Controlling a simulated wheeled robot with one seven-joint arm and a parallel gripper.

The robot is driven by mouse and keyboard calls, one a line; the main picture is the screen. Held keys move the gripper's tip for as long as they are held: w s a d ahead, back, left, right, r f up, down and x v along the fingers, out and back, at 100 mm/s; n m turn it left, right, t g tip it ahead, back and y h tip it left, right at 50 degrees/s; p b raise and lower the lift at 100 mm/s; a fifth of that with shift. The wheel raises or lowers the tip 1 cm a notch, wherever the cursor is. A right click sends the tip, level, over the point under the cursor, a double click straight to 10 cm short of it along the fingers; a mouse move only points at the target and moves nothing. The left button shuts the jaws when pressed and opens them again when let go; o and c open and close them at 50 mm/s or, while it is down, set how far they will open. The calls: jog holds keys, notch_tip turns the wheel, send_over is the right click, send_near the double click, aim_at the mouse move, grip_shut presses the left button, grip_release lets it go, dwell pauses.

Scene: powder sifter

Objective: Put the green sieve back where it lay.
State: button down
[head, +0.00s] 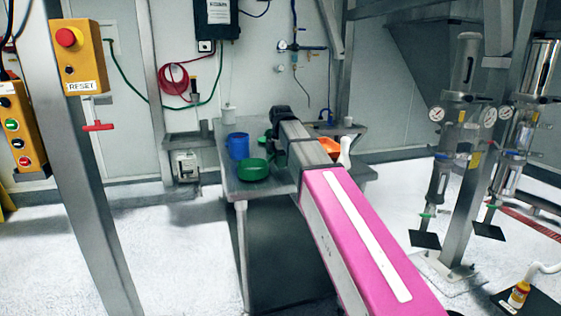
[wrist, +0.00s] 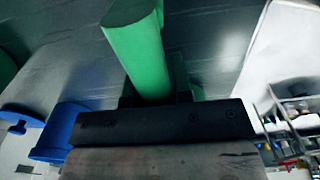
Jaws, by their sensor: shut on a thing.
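My gripper (wrist: 160,98) is shut on a light green handle, which I take to be that of the green sieve (wrist: 138,52).
A blue cup (head: 238,146) stands left of my gripper. An orange thing (head: 330,148) and a white thing (head: 345,151) are on the table's right, partly behind my arm. A steel post (head: 85,170) rises at the left, and gauged apparatus (head: 455,130) stands at the right.

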jog(key=shift+f, duration=0.35)
jog(key=c, duration=0.9)
grip_release()
jog(key=shift+c, duration=0.2)
jog(key=shift+r, duration=0.1)
